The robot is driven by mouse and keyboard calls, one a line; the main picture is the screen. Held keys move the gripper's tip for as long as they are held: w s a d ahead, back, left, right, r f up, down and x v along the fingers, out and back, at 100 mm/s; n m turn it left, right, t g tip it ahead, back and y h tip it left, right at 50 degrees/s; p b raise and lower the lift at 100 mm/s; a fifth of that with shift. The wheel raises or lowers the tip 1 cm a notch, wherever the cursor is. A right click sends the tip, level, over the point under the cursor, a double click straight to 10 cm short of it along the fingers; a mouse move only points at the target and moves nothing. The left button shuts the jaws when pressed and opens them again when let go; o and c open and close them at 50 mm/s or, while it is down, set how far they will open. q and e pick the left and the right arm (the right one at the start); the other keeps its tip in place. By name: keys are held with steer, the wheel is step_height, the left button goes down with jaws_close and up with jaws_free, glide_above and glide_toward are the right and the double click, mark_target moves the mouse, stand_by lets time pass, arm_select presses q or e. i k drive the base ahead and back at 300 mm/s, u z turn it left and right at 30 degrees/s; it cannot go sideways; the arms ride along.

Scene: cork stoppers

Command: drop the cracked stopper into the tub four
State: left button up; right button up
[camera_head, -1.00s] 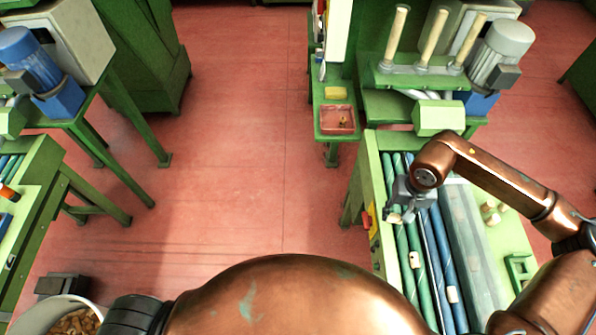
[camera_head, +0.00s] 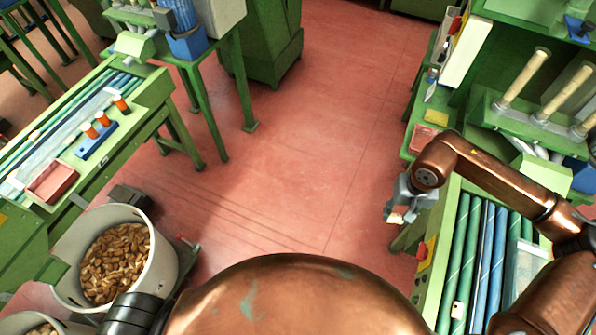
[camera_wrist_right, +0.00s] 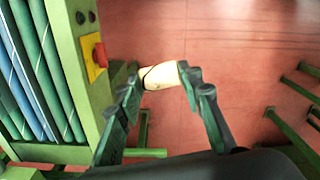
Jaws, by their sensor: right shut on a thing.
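My right gripper (camera_head: 402,208) is shut on a pale cork stopper (camera_wrist_right: 160,75). In the right wrist view the stopper sits between the two fingertips, with a dark line across it like a crack. In the head view the stopper (camera_head: 397,215) shows small below the fingers, held in the air over the red floor beside the right machine. A large white tub (camera_head: 168,262) full of corks stands at the lower left, with part of a second tub (camera_head: 45,318) in front. I can read no number on either. My left gripper is not in view.
A green roller bench (camera_head: 480,270) stands close on the right, with a red button (camera_wrist_right: 100,54). The left bench (camera_head: 150,88) carries a red tray (camera_head: 52,182) and a blue rack (camera_head: 97,140) with orange-capped stoppers. The floor between is clear.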

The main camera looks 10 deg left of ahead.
mark_target(139, 271)
steer(key=u, duration=1.4)
steer(key=i, duration=1.15)
steer(key=u, duration=2.8)
